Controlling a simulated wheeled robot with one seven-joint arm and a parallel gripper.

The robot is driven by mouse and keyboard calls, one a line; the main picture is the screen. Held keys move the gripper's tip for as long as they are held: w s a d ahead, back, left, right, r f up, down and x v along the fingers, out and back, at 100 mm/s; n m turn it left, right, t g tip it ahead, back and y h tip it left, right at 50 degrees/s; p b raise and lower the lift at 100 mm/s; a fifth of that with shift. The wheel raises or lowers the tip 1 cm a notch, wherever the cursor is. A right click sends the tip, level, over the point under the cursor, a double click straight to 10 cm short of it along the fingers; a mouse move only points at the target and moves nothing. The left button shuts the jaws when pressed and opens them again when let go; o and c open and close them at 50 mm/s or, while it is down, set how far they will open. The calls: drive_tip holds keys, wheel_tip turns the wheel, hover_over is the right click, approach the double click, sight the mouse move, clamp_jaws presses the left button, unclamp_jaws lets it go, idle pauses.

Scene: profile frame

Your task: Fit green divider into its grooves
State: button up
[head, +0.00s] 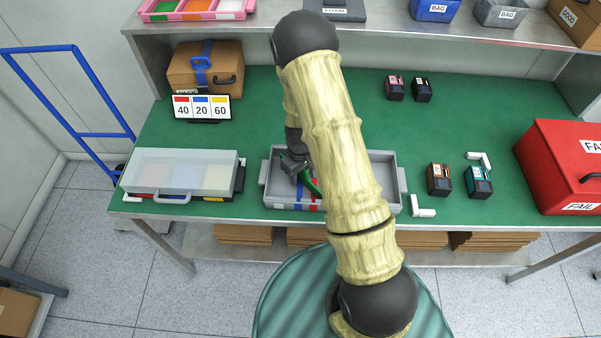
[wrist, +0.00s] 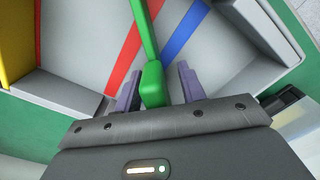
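The green divider (head: 311,186) is a thin bar with a thicker handle block, seen over the grey tray (head: 275,180). In the wrist view the divider (wrist: 145,30) runs away from my gripper between a red stripe (wrist: 122,55) and a blue stripe (wrist: 185,30) on the tray floor. My gripper (wrist: 160,80) has its two purple fingers on either side of the green handle block. A gap shows between the block and the right finger; the left finger is close to it or touching. Whether the divider sits in grooves cannot be told. My arm hides part of the tray.
A lidded case (head: 180,170) stands left of the tray, with a 40-20-60 sign (head: 202,107) behind. Small dark boxes (head: 439,179) and a red FAIL bin (head: 563,165) stand to the right. A shelf overhangs the back. Green table is clear around the tray's back side.

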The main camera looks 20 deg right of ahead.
clamp_jaws()
drive_tip(key=shift+r, duration=0.15)
wheel_tip(320, 180, up, 10)
drive_tip(key=shift+f+b, duration=0.1)
drive_tip(key=shift+b, duration=0.55)
idle(0.5)
